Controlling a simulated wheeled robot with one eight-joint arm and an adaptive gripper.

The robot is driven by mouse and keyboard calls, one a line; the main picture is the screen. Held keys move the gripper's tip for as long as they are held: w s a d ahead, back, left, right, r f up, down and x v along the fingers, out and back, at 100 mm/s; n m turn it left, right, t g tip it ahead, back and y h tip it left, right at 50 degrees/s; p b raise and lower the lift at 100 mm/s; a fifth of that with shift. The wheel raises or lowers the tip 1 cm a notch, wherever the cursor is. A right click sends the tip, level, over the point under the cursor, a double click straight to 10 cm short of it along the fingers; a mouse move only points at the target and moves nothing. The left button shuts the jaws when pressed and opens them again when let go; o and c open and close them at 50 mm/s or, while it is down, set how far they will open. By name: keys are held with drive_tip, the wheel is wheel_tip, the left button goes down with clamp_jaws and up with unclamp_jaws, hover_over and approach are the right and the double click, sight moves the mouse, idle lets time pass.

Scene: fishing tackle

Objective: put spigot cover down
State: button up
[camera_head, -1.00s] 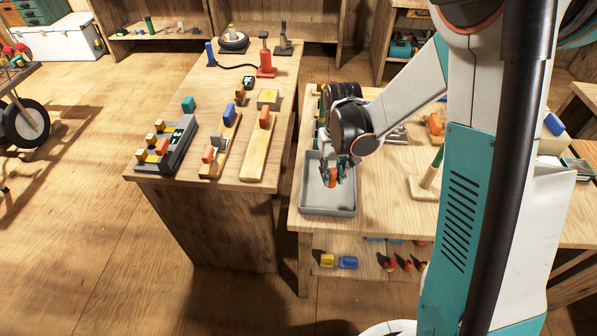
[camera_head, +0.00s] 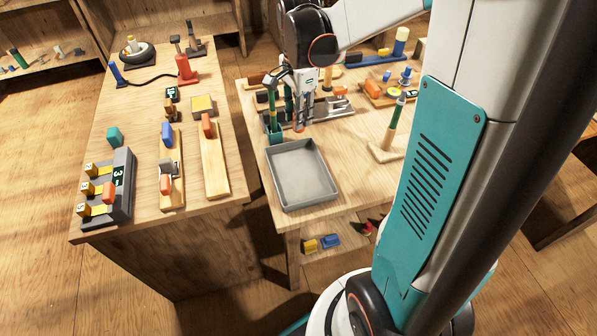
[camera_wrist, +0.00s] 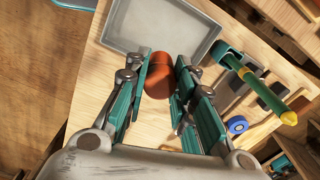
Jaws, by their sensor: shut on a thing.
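The spigot cover looks like a small orange-red rounded piece (camera_wrist: 158,75). It sits between the two fingers of my gripper (camera_wrist: 160,82) in the wrist view, and the fingers are shut on it. In the head view my gripper (camera_head: 300,122) hangs fingers-down above the right-hand table, just behind the grey tray. Only a little orange of the cover shows at the fingertips there. The grey tray (camera_head: 305,183) is empty; in the wrist view part of it (camera_wrist: 135,32) shows beyond the cover.
A green-handled tool on a wooden block (camera_head: 386,150) stands to the right. The left table (camera_head: 140,225) holds wooden boards and a grey numbered block (camera_head: 118,190).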

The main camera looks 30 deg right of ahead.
wheel_tip(320, 180, down, 20)
drive_tip(key=b, duration=0.7)
drive_tip(key=shift+r, duration=0.2)
drive_tip(key=shift+f, duration=0.2)
drive_tip(key=o, duration=1)
drive_tip(key=shift+o, duration=0.2)
drive_tip(key=shift+r, duration=0.1)
wheel_tip(320, 180, up, 12)
drive_tip(key=p, duration=0.4)
drive_tip(key=shift+r+p, duration=0.15)
drive_tip(key=shift+p, duration=0.15)
